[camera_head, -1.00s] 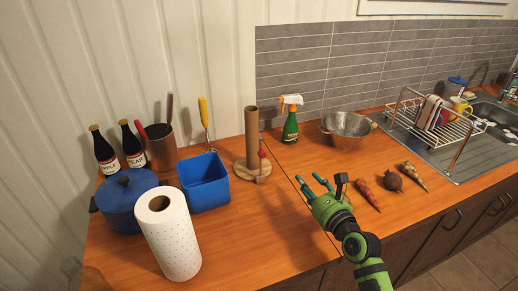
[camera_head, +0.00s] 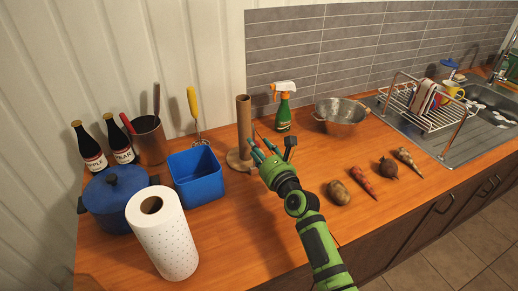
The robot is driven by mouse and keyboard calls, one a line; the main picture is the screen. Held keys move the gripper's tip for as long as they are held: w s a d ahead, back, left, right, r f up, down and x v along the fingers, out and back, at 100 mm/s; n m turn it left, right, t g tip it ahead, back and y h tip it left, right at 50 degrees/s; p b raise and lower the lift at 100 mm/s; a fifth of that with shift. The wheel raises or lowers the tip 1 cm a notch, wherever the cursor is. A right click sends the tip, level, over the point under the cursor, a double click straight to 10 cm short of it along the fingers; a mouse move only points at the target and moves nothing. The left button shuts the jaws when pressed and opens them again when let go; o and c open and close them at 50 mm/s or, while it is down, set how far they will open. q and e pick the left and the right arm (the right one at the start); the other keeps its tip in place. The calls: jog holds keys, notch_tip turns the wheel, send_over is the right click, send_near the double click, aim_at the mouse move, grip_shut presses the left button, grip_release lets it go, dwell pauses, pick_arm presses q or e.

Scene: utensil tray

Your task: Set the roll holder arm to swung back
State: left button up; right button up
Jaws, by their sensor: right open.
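The roll holder stands on the wooden counter near the middle, with an upright brown cardboard tube (camera_head: 243,127) on a round wooden base (camera_head: 238,160). Its arm is mostly hidden behind my right gripper, so I cannot tell how it is set. My right gripper (camera_head: 265,152) is open at the right side of the holder, its fingertips close to the base; I cannot tell whether they touch anything. A full white paper roll (camera_head: 163,236) stands apart at the front left. My left gripper is not in view.
A blue bin (camera_head: 197,178) and blue pot (camera_head: 117,200) stand to the left, with bottles (camera_head: 90,148) and a utensil pot (camera_head: 150,140) behind. A spray bottle (camera_head: 284,108) and colander (camera_head: 341,116) stand behind right. Vegetables (camera_head: 362,180) lie to the right.

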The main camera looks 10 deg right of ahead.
grip_shut()
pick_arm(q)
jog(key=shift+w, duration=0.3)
